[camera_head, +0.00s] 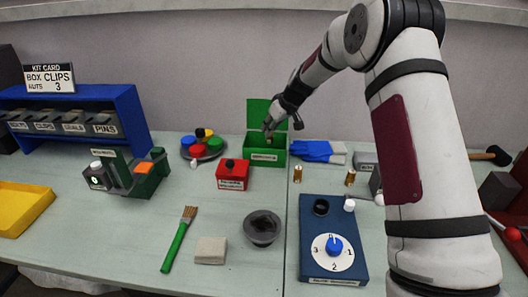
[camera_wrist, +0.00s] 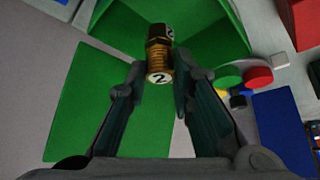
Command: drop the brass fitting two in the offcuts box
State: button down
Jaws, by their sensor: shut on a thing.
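I cannot tell how far the fitting is from the box floor.
Two other brass fittings (camera_head: 298,174) (camera_head: 350,178) stand right of the box. A red box (camera_head: 233,180) with a black knob stands in front left, and a plate of coloured caps (camera_head: 216,153) to the left. Blue gloves (camera_head: 318,151) lie right. Bench front centre holds a grey bowl (camera_head: 262,229).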

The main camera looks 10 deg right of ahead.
jog(key=shift+f, duration=0.1)
jog(key=c, duration=1.3)
grip_release()
jog(key=v, duration=1.2)
